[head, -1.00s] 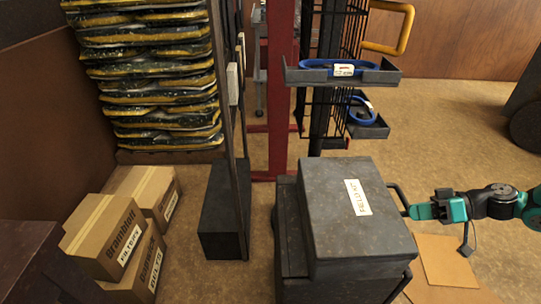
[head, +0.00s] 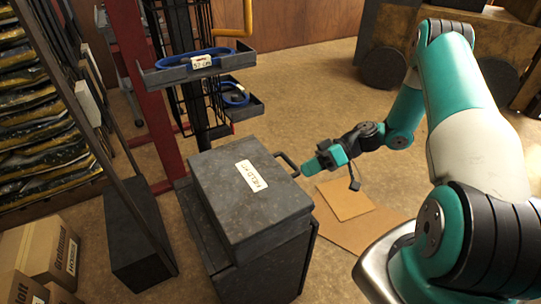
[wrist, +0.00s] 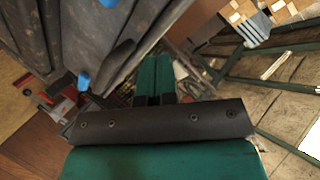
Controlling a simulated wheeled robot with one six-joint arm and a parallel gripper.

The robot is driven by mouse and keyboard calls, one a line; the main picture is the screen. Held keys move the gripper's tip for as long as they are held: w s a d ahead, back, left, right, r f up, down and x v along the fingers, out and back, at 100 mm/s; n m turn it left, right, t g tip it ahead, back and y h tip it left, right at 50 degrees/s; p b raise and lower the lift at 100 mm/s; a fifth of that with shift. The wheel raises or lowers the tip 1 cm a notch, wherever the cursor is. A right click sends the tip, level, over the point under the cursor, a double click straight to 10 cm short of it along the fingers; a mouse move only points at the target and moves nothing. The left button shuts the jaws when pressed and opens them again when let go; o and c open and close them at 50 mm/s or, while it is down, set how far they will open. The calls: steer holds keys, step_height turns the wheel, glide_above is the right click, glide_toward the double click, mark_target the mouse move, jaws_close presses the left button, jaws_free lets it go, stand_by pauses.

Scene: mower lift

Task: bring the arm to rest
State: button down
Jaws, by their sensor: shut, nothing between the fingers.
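My gripper (head: 313,165) is at the end of my teal and black arm, in the middle of the head view. It is shut with nothing between its fingers. It is close to the handle (head: 287,163) on the right side of a dark grey case labelled as a field kit (head: 225,205); whether they touch I cannot tell. In the wrist view the teal fingers (wrist: 154,78) are together, pointing away past a large dark grey surface on the left.
Two small trays with blue bands, an upper (head: 165,77) and a lower one (head: 247,107), hang on a black rack. Cardboard boxes (head: 40,245) stand at lower left. Flat cardboard (head: 345,199) lies on the floor. A dark wheeled machine (head: 385,68) stands behind my arm; the floor between is open.

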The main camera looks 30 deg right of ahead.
steer(key=f+b+v, duration=0.1)
steer(key=b+v, duration=0.1)
steer(key=v, duration=0.8)
steer(key=shift+d, duration=0.45)
steer(key=shift+s+f, duration=0.1)
steer(key=a+r+g+h+p, duration=0.4)
steer(key=a+r+h, duration=0.2)
steer(key=a+r, duration=1.4)
steer(key=s+a+r+h+p, duration=0.1)
steer(key=s+a+r, duration=0.2)
steer(key=s, duration=0.2)
steer(key=s+a+r+t+h+p, duration=0.1)
steer(key=s+a+r, duration=0.2)
steer(key=s, duration=0.3)
steer(key=s+a+r+m+h+p, duration=0.1)
steer(key=s+a+r, duration=0.2)
steer(key=s, duration=0.3)
steer(key=shift+s+a+r+t+p, duration=0.25)
steer(key=shift+a+r+t+p, duration=0.05)
steer(key=shift+r+t, duration=0.1)
